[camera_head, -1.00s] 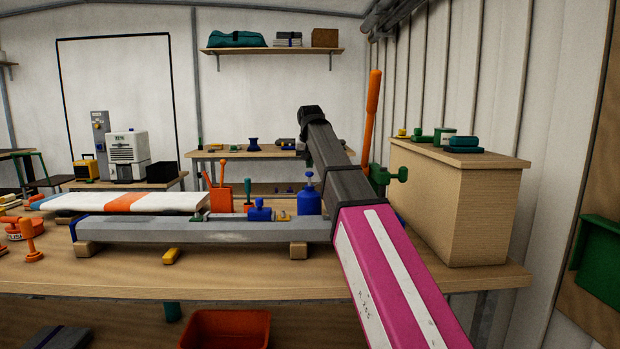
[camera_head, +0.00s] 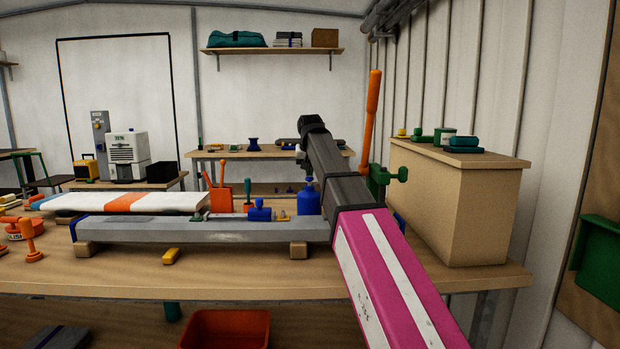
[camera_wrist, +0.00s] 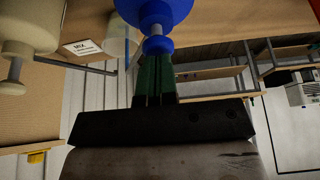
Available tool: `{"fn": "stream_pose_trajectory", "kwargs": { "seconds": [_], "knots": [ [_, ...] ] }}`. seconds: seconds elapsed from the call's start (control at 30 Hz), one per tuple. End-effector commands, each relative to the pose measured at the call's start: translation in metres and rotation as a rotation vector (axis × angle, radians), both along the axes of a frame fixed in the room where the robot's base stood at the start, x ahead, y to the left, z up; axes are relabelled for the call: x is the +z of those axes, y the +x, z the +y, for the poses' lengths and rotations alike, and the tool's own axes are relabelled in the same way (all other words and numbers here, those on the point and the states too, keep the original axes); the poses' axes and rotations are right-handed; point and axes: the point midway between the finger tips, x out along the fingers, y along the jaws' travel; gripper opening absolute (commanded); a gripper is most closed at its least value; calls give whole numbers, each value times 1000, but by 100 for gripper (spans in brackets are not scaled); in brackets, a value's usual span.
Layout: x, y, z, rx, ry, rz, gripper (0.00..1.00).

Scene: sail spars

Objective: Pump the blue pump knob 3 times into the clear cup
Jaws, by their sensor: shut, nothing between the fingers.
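The blue pump bottle (camera_head: 308,203) stands upright on the workbench behind the grey spar. Its blue knob (camera_head: 309,180) sits close above the bottle's shoulder. In the wrist view the bottle (camera_wrist: 153,10) is at the top, upside down, with the knob (camera_wrist: 157,45) pointing at my fingertips. My gripper (camera_wrist: 154,57) is shut and empty, its green fingertips at the knob and seemingly touching it. A pale see-through vessel (camera_wrist: 120,42), probably the clear cup, shows beside the bottle in the wrist view. I cannot make the cup out in the head view.
A cream pump bottle (camera_wrist: 25,28) stands near the blue one in the wrist view, beside a MIX label (camera_wrist: 82,48). The grey spar (camera_head: 200,230) lies in front. An orange holder (camera_head: 221,200) is to the left, a tan box (camera_head: 460,210) to the right.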

Motion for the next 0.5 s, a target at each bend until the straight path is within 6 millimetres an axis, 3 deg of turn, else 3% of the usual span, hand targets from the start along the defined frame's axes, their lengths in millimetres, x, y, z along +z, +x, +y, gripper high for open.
{"fn": "stream_pose_trajectory", "kwargs": {
  "seconds": [0.5],
  "knots": [
    [8, 0, 0, 0, 0, 0, 0]
  ]
}}
